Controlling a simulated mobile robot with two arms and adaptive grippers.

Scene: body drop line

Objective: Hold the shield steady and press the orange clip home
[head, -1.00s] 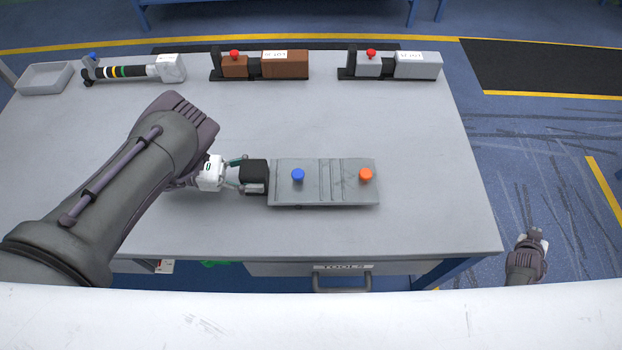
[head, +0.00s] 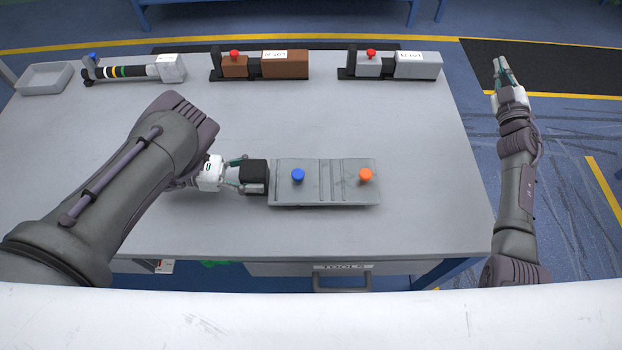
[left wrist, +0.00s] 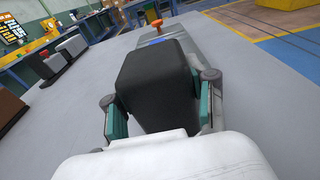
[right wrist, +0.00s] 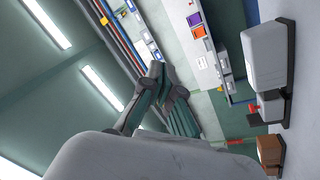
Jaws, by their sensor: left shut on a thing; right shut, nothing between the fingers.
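The shield (head: 311,193) is a flat grey plate lying on the table, with a black block (head: 253,170) at its left end. A blue clip (head: 298,175) stands on its left part and the orange clip (head: 366,175) near its right end. My left gripper (head: 246,174) is shut on the black block; the left wrist view shows the block (left wrist: 155,85) between its fingers, with the orange clip (left wrist: 156,24) beyond. My right gripper (head: 500,65) is shut and empty, raised off the table's right side, apart from the shield. It also shows in the right wrist view (right wrist: 158,75).
Along the table's (head: 420,130) back edge stand a grey tray (head: 45,78), a striped rod assembly (head: 130,71), a brown block unit (head: 285,65) and a grey block unit (head: 418,66). The table top around the shield is clear.

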